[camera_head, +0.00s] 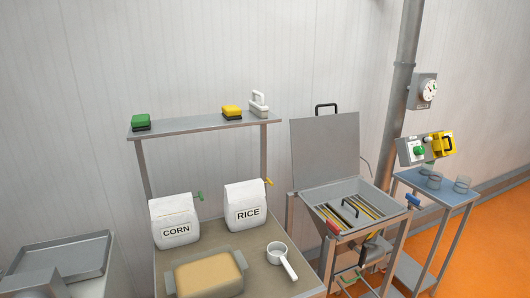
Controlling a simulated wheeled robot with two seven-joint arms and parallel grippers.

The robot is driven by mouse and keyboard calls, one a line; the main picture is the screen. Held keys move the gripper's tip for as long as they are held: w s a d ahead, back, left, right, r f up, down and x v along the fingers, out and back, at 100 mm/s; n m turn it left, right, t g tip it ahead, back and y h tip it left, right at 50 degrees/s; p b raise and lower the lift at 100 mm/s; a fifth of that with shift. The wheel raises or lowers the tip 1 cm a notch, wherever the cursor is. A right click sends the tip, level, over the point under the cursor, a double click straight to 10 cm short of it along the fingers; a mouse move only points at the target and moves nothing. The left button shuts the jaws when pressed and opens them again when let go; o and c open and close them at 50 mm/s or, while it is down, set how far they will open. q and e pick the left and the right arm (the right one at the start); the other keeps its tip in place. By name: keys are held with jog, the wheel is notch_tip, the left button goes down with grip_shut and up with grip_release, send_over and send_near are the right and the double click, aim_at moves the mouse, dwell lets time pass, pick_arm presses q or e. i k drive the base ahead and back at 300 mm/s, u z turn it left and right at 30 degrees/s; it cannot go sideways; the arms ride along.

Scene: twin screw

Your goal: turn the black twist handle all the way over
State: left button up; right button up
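A black handle (448,144) sits on the face of a yellow panel (438,146), on the right side of a grey control box (404,153) at the far right. It is small in the view, and I cannot tell its exact turn angle. A green button (419,151) and a pale knob (428,138) are left of it. Another black handle (326,107) stands on the top edge of an open metal lid (325,150). Neither of my grippers shows in the head view.
The metal fryer (345,193), bags and tray stand to the left. Orange floor (490,250) is clear at right.

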aim_at(363, 253)
jog(key=z, duration=0.55)
jog(key=k, duration=0.65)
jog(key=z, duration=0.95)
jog(key=i, duration=0.95)
jog(key=u, duration=0.65)
jog(key=i, duration=0.9)
jog(key=u, duration=0.95)
